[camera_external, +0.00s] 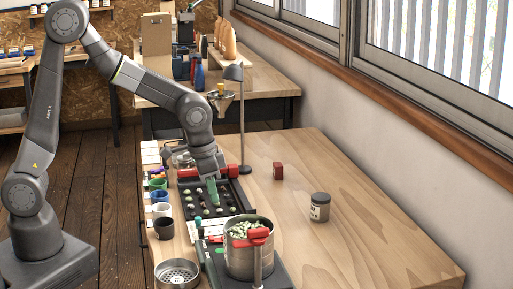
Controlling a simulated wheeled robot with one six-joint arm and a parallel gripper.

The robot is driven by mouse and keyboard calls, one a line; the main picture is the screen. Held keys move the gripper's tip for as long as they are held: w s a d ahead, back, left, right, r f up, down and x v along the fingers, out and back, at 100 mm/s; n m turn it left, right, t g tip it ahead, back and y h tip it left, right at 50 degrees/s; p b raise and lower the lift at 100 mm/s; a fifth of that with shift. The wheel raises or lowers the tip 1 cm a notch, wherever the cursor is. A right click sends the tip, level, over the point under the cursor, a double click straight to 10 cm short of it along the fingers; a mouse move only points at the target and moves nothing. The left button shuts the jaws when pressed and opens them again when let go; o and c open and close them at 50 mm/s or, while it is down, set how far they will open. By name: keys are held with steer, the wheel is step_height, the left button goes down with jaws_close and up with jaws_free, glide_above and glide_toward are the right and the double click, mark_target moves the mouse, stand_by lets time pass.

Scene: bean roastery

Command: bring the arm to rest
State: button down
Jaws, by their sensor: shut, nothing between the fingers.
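My arm arches from the left over the wooden table (345,215). My gripper (213,200) points down over the black tray (238,193) with several small pale green beans in its hollows. The fingers look shut with nothing held. Whether the fingertips touch the tray cannot be told. Part of the tray is hidden behind my gripper.
A metal pot (249,258) of green beans stands in front of the tray, with a sieve (177,273) to its left. Several small cups (163,228) line the left edge. A lamp (242,120) stands behind. A jar (320,207) and red block (278,171) stand right, with clear table around.

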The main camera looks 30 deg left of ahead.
steer(key=shift+r, duration=0.45)
